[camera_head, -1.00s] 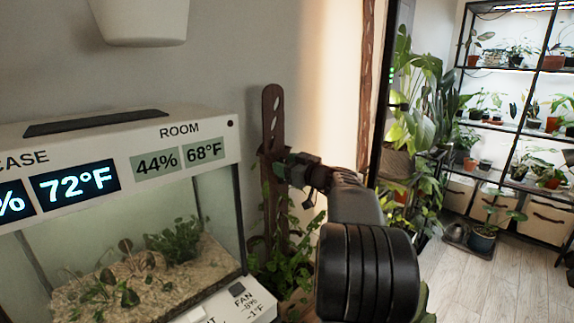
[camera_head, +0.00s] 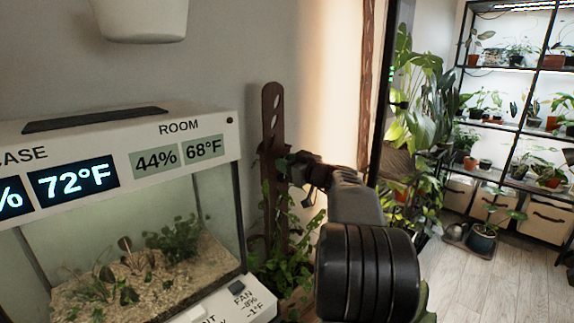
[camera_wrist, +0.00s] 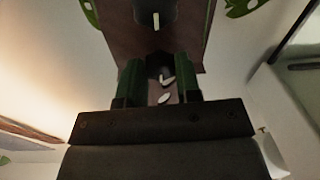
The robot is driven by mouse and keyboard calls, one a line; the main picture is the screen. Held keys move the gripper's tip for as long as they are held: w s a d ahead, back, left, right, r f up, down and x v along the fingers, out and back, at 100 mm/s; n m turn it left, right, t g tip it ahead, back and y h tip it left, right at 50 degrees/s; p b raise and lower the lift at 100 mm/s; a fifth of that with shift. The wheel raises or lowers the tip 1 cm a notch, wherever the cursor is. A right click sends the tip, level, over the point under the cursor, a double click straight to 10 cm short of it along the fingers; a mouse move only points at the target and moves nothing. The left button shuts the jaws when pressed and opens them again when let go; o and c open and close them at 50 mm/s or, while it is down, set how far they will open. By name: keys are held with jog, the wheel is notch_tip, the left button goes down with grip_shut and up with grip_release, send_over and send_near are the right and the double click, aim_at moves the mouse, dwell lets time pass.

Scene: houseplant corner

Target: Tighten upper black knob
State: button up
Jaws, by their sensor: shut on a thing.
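A brown upright post (camera_head: 271,108) with slots near its top stands between the white terrarium and the lit wall edge. My gripper (camera_head: 284,168) reaches it from the right, at the post below the slots. In the wrist view my gripper (camera_wrist: 160,74) has its two green fingers on either side of a dark knob (camera_wrist: 160,77), shut on it. Pale marks show between the fingers. Another black knob (camera_wrist: 155,17) with a white line sits on the brown board, apart from the fingers. The head view hides both knobs, and I cannot tell which is upper.
The white terrarium (camera_head: 100,133) with number displays stands close on the left. Leaves (camera_head: 285,255) grow around the post's lower part. A white pot (camera_head: 142,18) hangs above. Plant shelves (camera_head: 510,70) and open floor (camera_head: 490,275) lie to the right.

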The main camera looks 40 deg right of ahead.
jog(key=shift+a+m+t+h+b, duration=0.15)
jog(key=shift+m+h+b, duration=0.4)
jog(key=shift+m, duration=7.1)
jog(key=shift+m+t+h+b, duration=0.3)
jog(key=shift+m+b, duration=0.35)
jog(key=shift+m, duration=7)
jog(key=o, duration=0.9)
